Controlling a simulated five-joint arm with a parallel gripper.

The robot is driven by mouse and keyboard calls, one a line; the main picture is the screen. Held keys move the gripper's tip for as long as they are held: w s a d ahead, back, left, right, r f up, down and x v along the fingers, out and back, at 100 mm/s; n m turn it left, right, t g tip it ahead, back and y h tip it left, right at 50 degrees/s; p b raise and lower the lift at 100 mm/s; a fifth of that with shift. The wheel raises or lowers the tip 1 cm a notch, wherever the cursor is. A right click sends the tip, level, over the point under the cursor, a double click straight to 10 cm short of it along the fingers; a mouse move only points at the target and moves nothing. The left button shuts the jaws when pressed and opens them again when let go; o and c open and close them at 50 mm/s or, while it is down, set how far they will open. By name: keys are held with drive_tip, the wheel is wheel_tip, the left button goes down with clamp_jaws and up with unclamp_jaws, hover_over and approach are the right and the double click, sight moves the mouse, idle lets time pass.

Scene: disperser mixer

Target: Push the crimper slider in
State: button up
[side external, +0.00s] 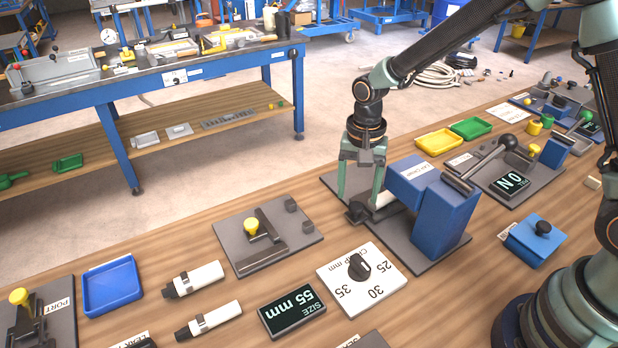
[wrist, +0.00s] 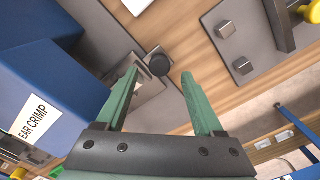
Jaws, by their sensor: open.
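The blue crimper (side external: 445,215) stands on a grey base plate in the side view. It fills the left of the wrist view (wrist: 65,95), with an EAR CRIMP label (wrist: 32,118). A dark round knob (wrist: 159,64) at the end of a light metal piece appears to be the slider. In the side view this dark end (side external: 357,213) sticks out left of the crimper. My gripper (side external: 358,200) points down just above it, open and empty. In the wrist view the knob shows between and beyond the fingertips (wrist: 161,74); contact cannot be told.
A dial card (side external: 362,278) and a 55 mm size display (side external: 292,311) lie in front of the crimper. A grey plate with a yellow knob (side external: 251,226) lies to the left. A lever fixture (side external: 490,160) stands at the right. Bare wood separates the plates.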

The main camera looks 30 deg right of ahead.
wheel_tip(320, 180, up, 9)
idle(0.3)
drive_tip(key=shift+w, duration=0.2)
drive_tip(key=c, duration=0.8)
drive_tip(key=w+n, duration=0.2)
drive_tip(key=w+n+g, duration=0.1)
drive_tip(key=w, duration=0.2)
drive_tip(key=w+d+n+g, duration=0.1)
drive_tip(key=w+n, duration=0.1)
drive_tip(key=shift+w+f+n, duration=0.25)
drive_tip(key=shift+w+n, duration=0.05)
drive_tip(key=shift+w, duration=0.1)
clamp_jaws()
drive_tip(key=shift+n+g, duration=0.3)
drive_tip(key=shift+n, duration=0.6)
drive_tip(key=x, duration=1)
drive_tip(key=shift+w+a+f, duration=0.1)
drive_tip(key=shift+f, duration=0.15)
drive_tip(key=shift+s+a+f, duration=0.1)
drive_tip(key=shift+s+f, duration=0.05)
drive_tip(key=shift+s, duration=0.55)
drive_tip(key=shift+s+a+f, duration=0.1)
drive_tip(key=shift+s+f, duration=0.05)
drive_tip(key=shift+s, duration=0.6)
